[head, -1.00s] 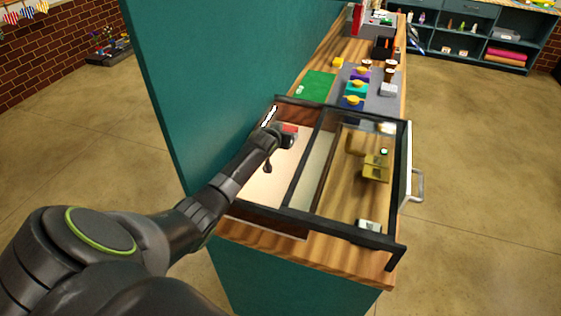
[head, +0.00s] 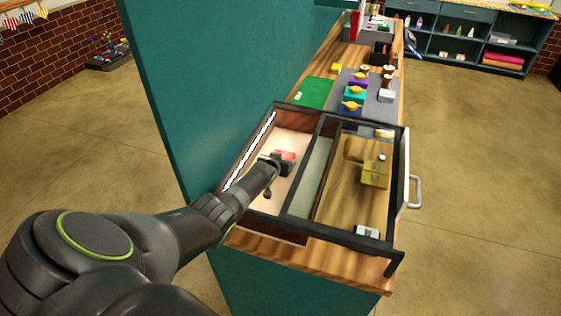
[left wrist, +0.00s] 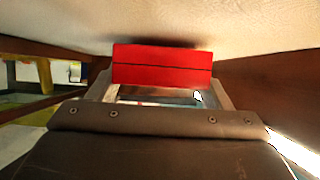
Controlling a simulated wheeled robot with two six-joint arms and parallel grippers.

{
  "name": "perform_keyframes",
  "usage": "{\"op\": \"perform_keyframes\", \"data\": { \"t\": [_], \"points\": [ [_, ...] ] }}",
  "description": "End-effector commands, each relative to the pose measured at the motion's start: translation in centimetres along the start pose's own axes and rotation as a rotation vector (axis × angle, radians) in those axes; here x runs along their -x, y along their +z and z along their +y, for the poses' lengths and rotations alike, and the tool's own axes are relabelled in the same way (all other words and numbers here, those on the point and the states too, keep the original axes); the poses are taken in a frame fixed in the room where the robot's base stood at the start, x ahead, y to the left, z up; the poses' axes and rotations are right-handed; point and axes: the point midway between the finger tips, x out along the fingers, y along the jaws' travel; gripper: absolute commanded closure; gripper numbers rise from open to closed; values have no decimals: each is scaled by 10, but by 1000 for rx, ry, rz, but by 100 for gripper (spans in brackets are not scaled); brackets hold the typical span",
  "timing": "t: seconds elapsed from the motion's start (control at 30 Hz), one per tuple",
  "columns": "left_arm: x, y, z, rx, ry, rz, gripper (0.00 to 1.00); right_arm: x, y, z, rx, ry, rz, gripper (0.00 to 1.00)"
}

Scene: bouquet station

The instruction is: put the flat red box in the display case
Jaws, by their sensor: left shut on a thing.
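The flat red box (head: 288,155) is inside the left compartment of the dark-framed display case (head: 360,240), over its pale floor. My left gripper (head: 279,161) reaches into the case from the left and is shut on the box. In the left wrist view the red box (left wrist: 162,66) lies across the fingertips (left wrist: 160,84), with a dark shadow on the pale surface just beyond it. I cannot tell whether the box touches the floor. My gripper and forearm hide part of the box in the head view. My right gripper is not in view.
A tall teal panel (head: 190,90) stands close on the left. The case's right compartment holds a yellowish object (head: 375,173), and a metal handle (head: 415,191) sticks out on the right. Behind the case are a green mat (head: 313,92) and several small coloured items on a grey mat (head: 372,98).

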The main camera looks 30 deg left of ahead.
Motion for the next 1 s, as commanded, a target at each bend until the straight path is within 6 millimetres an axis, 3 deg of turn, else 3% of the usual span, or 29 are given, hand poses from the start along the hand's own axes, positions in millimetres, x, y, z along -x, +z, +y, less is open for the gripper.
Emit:
{"op": "perform_keyframes", "data": {
  "t": [0.6,0.63,0.7,0.8,1.0],
  "points": [
    [-4,10,0,-1,0,1,54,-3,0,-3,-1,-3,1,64],
    [-4,9,0,-1,0,0,25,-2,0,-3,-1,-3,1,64],
    [-4,9,0,-1,0,0,16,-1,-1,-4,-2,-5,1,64],
    [-4,9,0,-1,0,0,6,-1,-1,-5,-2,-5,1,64],
    [-4,9,0,-1,0,0,6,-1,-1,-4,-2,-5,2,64]
  ]
}}
